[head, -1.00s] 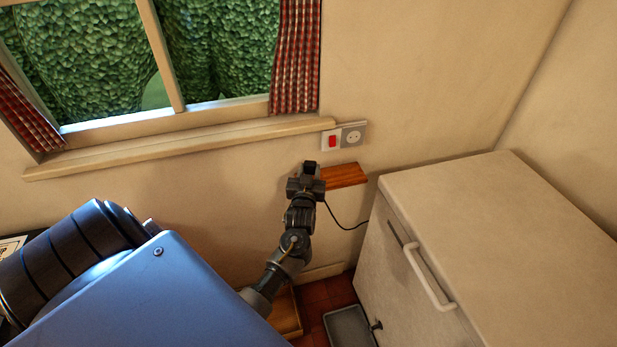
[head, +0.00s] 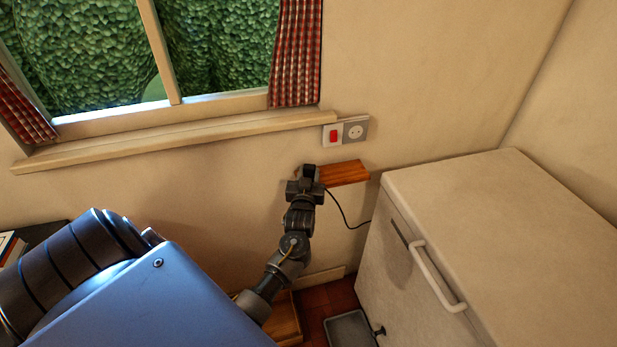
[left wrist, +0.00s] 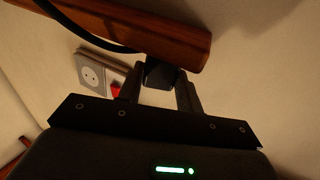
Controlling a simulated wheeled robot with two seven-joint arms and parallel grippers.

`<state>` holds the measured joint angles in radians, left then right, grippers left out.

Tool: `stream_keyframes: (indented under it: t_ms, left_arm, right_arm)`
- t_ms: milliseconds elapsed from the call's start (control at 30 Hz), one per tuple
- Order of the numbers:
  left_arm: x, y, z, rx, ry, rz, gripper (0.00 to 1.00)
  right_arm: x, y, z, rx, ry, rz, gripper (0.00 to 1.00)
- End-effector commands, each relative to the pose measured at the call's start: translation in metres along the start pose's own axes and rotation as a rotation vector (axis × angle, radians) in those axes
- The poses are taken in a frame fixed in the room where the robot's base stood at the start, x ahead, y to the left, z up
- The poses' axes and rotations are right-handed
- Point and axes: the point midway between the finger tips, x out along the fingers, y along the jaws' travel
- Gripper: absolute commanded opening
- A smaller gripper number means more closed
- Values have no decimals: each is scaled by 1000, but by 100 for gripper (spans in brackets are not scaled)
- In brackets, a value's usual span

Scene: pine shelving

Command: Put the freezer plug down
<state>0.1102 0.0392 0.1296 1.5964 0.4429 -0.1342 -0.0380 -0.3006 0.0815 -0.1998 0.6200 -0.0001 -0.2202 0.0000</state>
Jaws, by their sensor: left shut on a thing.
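My left gripper (head: 309,172) is at the left end of a small wooden shelf (head: 347,173) on the wall. In the left wrist view its two fingers (left wrist: 161,92) are shut on the black freezer plug (left wrist: 162,74). The plug is close against the shelf (left wrist: 165,38); I cannot tell whether they touch. In the head view the plug is hard to tell from the dark gripper. Its black cord (head: 343,214) hangs in a curve towards the white freezer (head: 500,200). My right gripper is not in view.
A wall socket (head: 355,130) and a red switch (head: 334,136) sit above the shelf, with the socket empty. The window sill (head: 180,139) runs along the wall at left. A grey tray (head: 350,328) is on the red floor beside the freezer.

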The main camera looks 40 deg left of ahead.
Motion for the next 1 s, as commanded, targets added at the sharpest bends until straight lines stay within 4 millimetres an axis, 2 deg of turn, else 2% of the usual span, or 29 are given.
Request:
stream_keyframes:
  t_ms: [33, 467, 500, 633, 867, 1000]
  left_arm:
    - [-1, 1, 6, 1, -8, 3, 0]
    - [-3, 2, 20, 3, -19, 5, 0]
    - [-3, 2, 21, 3, -20, 5, 39]
    - [-2, 1, 19, 2, -16, 3, 56]
    - [-1, 0, 15, 1, -8, 1, 57]
    - [-1, 0, 3, 1, -5, 1, 57]
  right_arm:
    - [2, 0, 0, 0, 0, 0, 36]
    - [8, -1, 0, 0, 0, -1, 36]
    - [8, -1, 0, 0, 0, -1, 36]
    - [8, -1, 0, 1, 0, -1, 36]
    - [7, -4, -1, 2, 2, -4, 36]
    - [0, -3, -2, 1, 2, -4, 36]
